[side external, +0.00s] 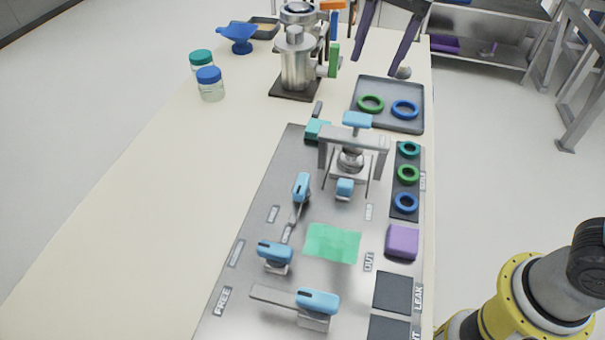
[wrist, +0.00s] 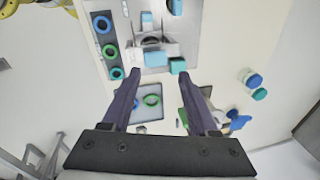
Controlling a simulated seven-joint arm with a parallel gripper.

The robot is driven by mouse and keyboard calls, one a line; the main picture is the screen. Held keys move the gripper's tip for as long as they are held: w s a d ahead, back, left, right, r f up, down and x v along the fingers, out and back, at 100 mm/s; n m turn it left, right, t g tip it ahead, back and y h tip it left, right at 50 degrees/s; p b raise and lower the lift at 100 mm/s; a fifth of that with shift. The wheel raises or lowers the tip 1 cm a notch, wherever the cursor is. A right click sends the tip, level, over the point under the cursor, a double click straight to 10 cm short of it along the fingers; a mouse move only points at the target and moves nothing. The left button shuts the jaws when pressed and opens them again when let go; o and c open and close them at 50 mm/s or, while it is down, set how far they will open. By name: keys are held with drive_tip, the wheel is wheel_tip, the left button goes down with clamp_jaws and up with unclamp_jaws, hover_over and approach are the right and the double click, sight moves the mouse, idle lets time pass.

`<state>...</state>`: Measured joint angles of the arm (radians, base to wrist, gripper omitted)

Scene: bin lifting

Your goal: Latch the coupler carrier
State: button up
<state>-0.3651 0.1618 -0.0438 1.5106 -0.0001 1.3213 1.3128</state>
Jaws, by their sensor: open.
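A metal frame (side external: 325,148) stands on the grey panel (side external: 270,190) around a round metal coupler (side external: 350,160), with a light blue handle (side external: 357,119) on top and a blue block (side external: 344,186) in front. I cannot tell which part is the carrier. Several light blue levers sit nearer on the panel, including one at its front (side external: 318,300). A teal block (side external: 317,129) with a dark lever is beside the frame; it also shows in the wrist view (wrist: 178,65). My gripper (side external: 383,64) is open and empty, above and beyond the frame; its two purple fingers are wide apart in the wrist view (wrist: 159,74).
A grey tray (side external: 413,122) behind the frame holds a green and a blue ring. A dark strip (side external: 408,190) with three rings and a purple block (side external: 402,242) lie at right. A metal pump-like assembly (side external: 297,65) and jars (side external: 210,85) stand behind. The left tabletop is clear.

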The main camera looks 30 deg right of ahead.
drive_tip(key=w+a+f+g, duration=0.1)
drive_tip(key=w+a+f, duration=0.2)
drive_tip(key=a+f, duration=0.25)
drive_tip(key=n+g, duration=0.1)
drive_tip(key=n, duration=0.1)
hover_over(301, 182)
wheel_tip(301, 182, down, 5)
drive_tip(key=shift+h, duration=0.4)
wheel_tip(301, 182, down, 14)
drive_tip(key=shift+r, duration=0.25)
clamp_jaws()
idle(0.5)
